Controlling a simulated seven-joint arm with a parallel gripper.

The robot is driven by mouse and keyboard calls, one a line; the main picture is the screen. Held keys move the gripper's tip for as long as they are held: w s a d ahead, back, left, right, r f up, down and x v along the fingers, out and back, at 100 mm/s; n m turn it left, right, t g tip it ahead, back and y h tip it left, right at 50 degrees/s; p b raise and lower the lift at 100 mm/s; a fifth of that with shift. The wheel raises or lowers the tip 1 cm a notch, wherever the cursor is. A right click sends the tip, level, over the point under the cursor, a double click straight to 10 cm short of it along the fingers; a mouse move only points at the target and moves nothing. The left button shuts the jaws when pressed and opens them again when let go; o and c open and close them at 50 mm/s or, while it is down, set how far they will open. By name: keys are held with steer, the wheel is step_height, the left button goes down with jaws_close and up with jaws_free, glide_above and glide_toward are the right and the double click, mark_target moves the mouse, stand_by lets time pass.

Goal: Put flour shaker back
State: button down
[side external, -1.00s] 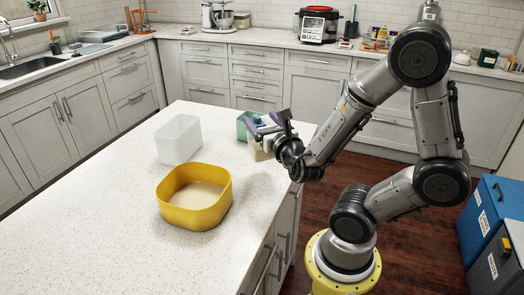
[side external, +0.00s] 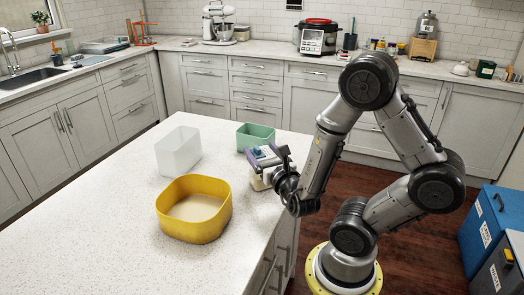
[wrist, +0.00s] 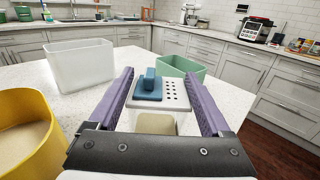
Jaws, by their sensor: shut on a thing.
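The flour shaker has a white lid with holes and a blue knob, over a cream body. In the wrist view the shaker (wrist: 176,95) sits between the purple fingers of my gripper (wrist: 163,95), which is shut on it. In the side view my gripper (side external: 264,156) holds the shaker (side external: 257,182) upright near the island's right edge, between the yellow tub (side external: 178,226) and the green bin (side external: 268,147). I cannot tell whether its base touches the counter. The yellow tub holds pale flour and also shows in the wrist view (wrist: 50,150).
A translucent white bin (side external: 180,160) stands behind the yellow tub; the green bin stands just beyond my gripper. The speckled white island top (side external: 90,210) is clear at the left and front. Its right edge drops off beside my arm.

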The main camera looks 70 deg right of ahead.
jaws_free()
